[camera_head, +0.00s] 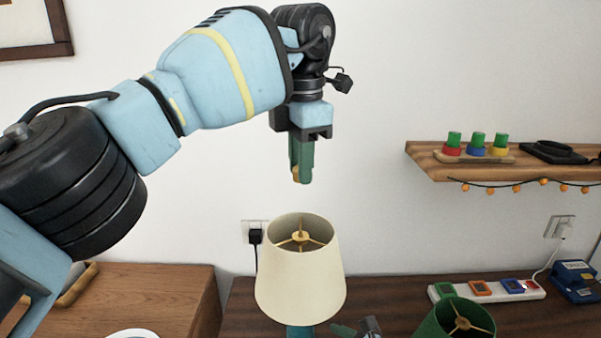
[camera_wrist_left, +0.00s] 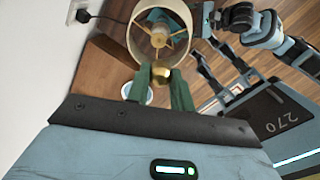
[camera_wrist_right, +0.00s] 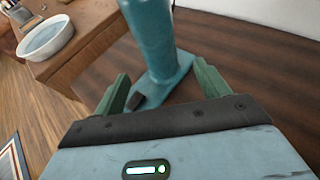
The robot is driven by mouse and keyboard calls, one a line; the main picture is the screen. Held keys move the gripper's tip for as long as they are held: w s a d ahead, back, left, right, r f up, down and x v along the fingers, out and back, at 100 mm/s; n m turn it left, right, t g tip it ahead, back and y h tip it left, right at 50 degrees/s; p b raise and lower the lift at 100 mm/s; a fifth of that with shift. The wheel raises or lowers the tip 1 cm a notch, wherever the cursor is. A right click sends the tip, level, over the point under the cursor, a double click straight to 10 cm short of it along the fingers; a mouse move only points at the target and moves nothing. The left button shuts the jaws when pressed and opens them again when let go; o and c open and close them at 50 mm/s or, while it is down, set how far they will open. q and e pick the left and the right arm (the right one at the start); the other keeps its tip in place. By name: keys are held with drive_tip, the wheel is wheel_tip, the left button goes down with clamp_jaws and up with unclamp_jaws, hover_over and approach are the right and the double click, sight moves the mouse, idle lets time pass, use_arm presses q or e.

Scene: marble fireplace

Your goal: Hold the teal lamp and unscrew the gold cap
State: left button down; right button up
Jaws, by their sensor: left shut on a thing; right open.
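The teal lamp (camera_head: 299,332) stands upright on the dark wooden table under a cream shade (camera_head: 300,280). Its teal stem and foot (camera_wrist_right: 152,35) fill the middle of the right wrist view. My left gripper (camera_head: 301,172) points down above the shade, apart from it. It is shut on the round gold cap (camera_wrist_left: 161,75), which shows between its green fingertips (camera_wrist_left: 160,82) in the left wrist view. My right gripper (camera_wrist_right: 162,85) is open, its fingers on either side of the lower lamp in view. I cannot tell whether they touch it.
A green-shaded lamp (camera_head: 455,322) stands to the right. A power strip (camera_head: 487,289) and a blue device (camera_head: 575,281) lie behind it. A wall shelf (camera_head: 430,162) carries coloured pieces. A white bowl (camera_wrist_right: 45,38) sits on the left wooden surface (camera_head: 160,290).

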drive_tip(key=shift+v, duration=1.85)
